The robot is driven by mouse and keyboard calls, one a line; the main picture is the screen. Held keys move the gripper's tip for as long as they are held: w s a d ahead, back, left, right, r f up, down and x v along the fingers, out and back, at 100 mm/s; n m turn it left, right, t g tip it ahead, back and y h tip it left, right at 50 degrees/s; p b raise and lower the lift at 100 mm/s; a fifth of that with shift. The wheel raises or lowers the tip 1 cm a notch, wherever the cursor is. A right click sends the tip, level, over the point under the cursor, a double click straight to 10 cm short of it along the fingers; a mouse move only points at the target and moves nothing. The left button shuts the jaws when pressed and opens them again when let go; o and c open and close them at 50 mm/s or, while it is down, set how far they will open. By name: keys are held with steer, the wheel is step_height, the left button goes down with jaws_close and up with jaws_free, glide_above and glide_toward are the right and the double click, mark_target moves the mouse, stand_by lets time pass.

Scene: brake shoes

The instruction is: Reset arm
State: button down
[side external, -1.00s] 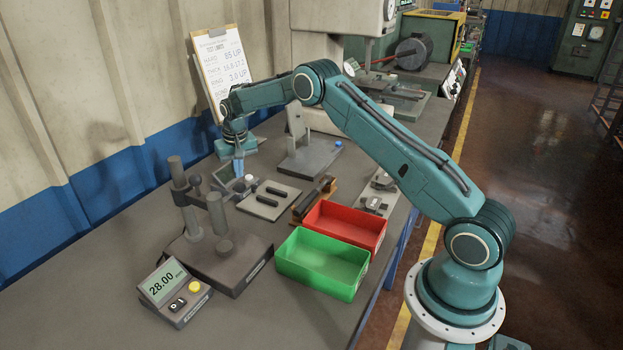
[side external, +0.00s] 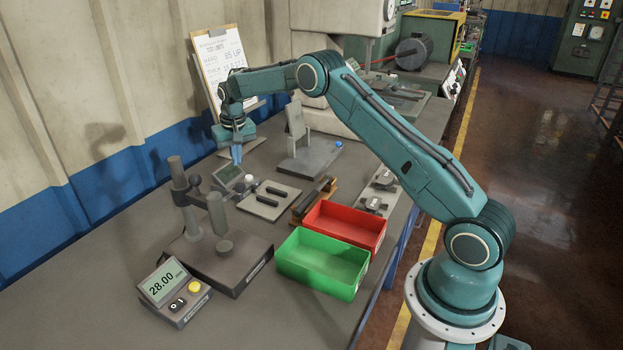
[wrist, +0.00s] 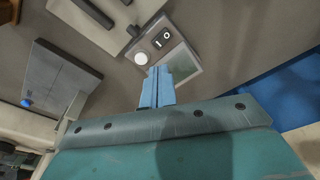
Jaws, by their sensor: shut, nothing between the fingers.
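My gripper (side external: 237,154) points down above the back part of the bench, just over a small display box (side external: 228,176) with a white button. Its blue fingers are shut with nothing between them. In the wrist view the closed fingertips (wrist: 156,78) overlap the edge of the display box's screen (wrist: 180,66), with the white button (wrist: 141,58) beside them. The fingers appear to be above the box, not touching it.
A grey plate with dark shoes (side external: 269,200), a red bin (side external: 345,223) and a green bin (side external: 320,263) stand in front. A gauge stand (side external: 218,258) and a 28.00 readout (side external: 174,292) are at left. A clipboard (side external: 222,62) leans behind.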

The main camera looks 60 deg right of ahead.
steer(key=s+a+r+n+t, duration=0.1)
steer(key=s+a+r, duration=0.4)
steer(key=s+r, duration=0.5)
steer(key=s+a+r+n+t, duration=0.1)
steer(key=s+a+r+n, duration=0.1)
steer(key=s+a+r, duration=0.8)
steer(key=s+a+n+t, duration=0.2)
steer(key=s+n, duration=0.1)
steer(key=s, duration=2.2)
steer(key=shift+a+r+y, duration=0.15)
steer(key=shift+r+y, duration=0.05)
steer(key=shift+y, duration=0.2)
steer(key=shift+w, duration=0.1)
